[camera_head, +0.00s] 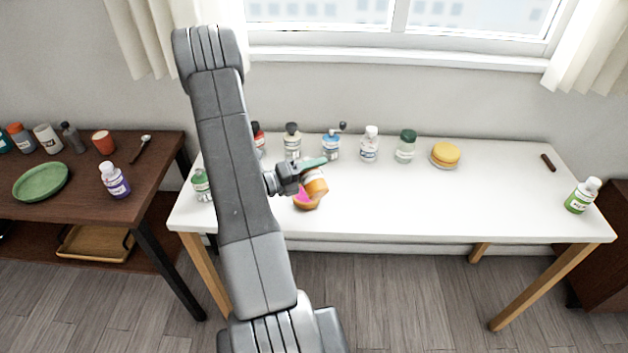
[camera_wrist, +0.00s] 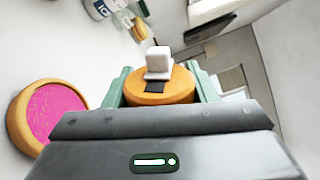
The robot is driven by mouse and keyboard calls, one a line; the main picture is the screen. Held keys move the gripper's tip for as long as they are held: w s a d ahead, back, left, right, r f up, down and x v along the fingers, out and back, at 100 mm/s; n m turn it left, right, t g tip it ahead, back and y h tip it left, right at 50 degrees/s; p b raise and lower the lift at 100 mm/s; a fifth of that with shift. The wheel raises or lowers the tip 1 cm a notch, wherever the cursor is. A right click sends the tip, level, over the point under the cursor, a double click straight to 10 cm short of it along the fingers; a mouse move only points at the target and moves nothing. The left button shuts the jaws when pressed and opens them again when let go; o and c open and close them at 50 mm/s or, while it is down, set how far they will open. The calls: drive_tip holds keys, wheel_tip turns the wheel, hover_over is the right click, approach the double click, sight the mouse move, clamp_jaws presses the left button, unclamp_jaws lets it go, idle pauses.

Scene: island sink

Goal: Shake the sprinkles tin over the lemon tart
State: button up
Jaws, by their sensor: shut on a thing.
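My gripper (camera_head: 308,175) is shut on an orange-and-white container (camera_head: 317,186), apparently the sprinkles tin, which looks tilted in the head view. The wrist view shows its orange round end (camera_wrist: 150,98) with a white cap between my green fingers. A tart with a tan crust and pink top (camera_head: 304,201) rests on the white table, just below and slightly left of the tin in the head view. The wrist view shows the tart (camera_wrist: 52,112) at left, apart from the tin. The tin partly covers the tart in the head view. I cannot see whether anything is falling from it.
Several bottles, including a blue-capped grinder (camera_head: 331,148), and a yellow round item (camera_head: 445,155) stand along the back of the white table (camera_head: 460,205). A green-labelled bottle (camera_head: 582,196) stands at right. The table's right-centre is clear. A dark side table (camera_head: 75,205) stands left.

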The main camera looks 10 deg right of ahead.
drive_tip(key=m+b, duration=0.1)
drive_tip(key=m, duration=0.1)
drive_tip(key=m+b, duration=0.2)
drive_tip(key=shift+r+m+b, duration=0.2)
drive_tip(key=shift+m+b, duration=0.1)
drive_tip(key=m+b, duration=0.1)
drive_tip(key=m, duration=0.1)
drive_tip(key=m+b, duration=0.1)
drive_tip(key=b, duration=0.1)
drive_tip(key=shift+r+m+b, duration=0.3)
drive_tip(key=shift+r+m, duration=0.1)
drive_tip(key=m+b, duration=0.2)
drive_tip(key=r+m+b, duration=0.1)
drive_tip(key=m+b, duration=0.1)
drive_tip(key=shift+m+b, duration=0.3)
drive_tip(key=shift+r+m, duration=0.5)
